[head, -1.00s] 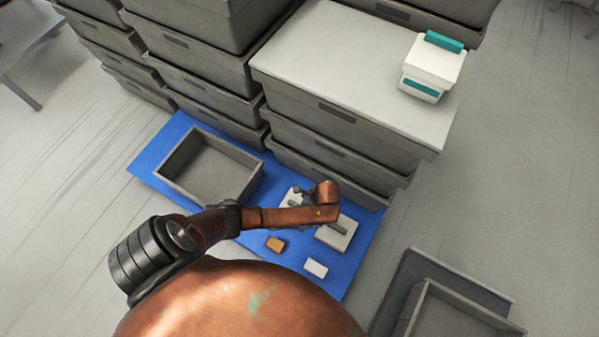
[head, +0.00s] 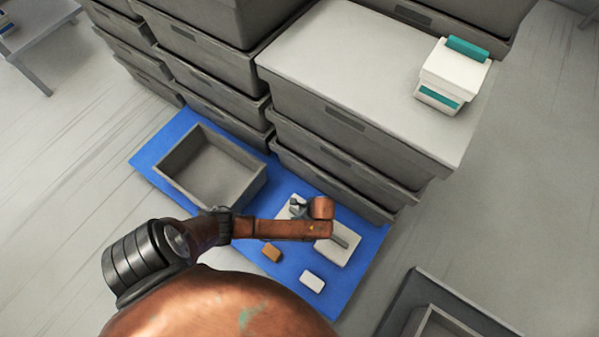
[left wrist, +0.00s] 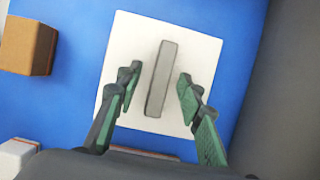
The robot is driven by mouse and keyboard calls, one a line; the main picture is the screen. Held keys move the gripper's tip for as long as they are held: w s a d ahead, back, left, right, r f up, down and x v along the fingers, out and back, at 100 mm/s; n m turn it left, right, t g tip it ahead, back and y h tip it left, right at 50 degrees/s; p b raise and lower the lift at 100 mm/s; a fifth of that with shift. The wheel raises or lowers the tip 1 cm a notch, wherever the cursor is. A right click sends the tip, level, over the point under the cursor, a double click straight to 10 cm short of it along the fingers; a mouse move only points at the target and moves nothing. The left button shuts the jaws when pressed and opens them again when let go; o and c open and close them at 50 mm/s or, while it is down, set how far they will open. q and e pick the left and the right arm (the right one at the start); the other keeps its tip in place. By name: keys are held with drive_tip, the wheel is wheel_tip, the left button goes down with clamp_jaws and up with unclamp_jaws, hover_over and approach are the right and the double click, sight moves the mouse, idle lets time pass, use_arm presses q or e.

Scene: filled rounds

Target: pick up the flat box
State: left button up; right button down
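The flat box, white and square with a raised grey bar on top, lies on the blue mat. In the left wrist view the flat box (left wrist: 200,55) fills the middle. My left gripper also shows in the left wrist view (left wrist: 157,90). Its two green-padded fingers are open, one on each side of the grey bar, with gaps to it. I cannot tell how high they are. My right gripper is not in view.
Stacked grey crates (head: 320,160) rise close behind.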

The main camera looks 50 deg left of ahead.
use_arm(q)
drive_tip(key=shift+c, duration=0.2)
clamp_jaws()
idle(0.7)
